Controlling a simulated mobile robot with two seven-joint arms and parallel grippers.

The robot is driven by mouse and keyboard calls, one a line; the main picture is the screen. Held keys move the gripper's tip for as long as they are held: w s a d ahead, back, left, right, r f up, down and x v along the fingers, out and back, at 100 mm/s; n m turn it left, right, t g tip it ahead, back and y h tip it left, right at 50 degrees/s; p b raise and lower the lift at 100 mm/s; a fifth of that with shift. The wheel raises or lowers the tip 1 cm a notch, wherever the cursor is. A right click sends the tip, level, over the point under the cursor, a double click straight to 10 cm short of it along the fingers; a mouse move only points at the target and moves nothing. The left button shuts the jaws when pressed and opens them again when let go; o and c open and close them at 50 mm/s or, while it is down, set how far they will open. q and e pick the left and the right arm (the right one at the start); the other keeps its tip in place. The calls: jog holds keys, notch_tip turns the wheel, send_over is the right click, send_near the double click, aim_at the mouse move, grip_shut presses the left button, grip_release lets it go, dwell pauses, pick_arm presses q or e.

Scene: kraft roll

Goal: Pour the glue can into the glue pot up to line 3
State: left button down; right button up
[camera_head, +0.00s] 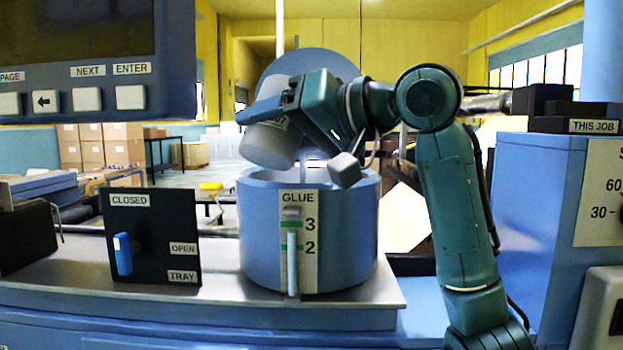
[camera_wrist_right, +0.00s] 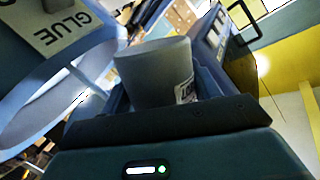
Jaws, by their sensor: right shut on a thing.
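The blue glue pot (camera_head: 352,245) stands on the counter with its top open. Its front strip reads GLUE with green marks at 3 and 2; the pale gauge column (camera_head: 292,265) appears to end between them. My right gripper (camera_head: 272,108) is shut on the grey glue can (camera_head: 266,146), which is tilted above the pot's left rim. A thin pale streak shows between can and pot, perhaps glue. In the right wrist view the can (camera_wrist_right: 155,72) is beside the pot (camera_wrist_right: 75,75). The glue inside the pot is hidden. My left gripper is out of view.
A black panel (camera_head: 150,215) marked CLOSED, OPEN and TRAY stands left of the pot, with a blue handle (camera_head: 122,254). A round blue disc (camera_head: 318,62) rises behind the pot. A control box (camera_head: 80,45) hangs upper left; a blue cabinet (camera_head: 535,190) stands right.

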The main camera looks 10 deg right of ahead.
jog(key=shift+w+d+f+m, duration=0.15)
jog(key=shift+w+d+m, duration=0.1)
jog(key=shift+m, duration=0.25)
dwell(0.3)
jog(key=shift+f+m+g+y+b, duration=0.15)
jog(key=shift+m+g+y+b, duration=0.15)
jog(key=shift+m+b, duration=0.25)
dwell(0.6)
jog(key=shift+f, duration=0.1)
jog(key=shift+a+f+m+b, duration=0.1)
jog(key=shift+m+b, duration=0.2)
jog(key=shift+m, duration=0.15)
dwell(0.3)
jog(key=shift+f+m, duration=0.1)
jog(key=shift+m, duration=0.3)
dwell(0.4)
dwell(0.3)
jog(key=shift+r, duration=0.2)
jog(key=shift+m+g+y, duration=0.3)
jog(key=shift+r, duration=0.15)
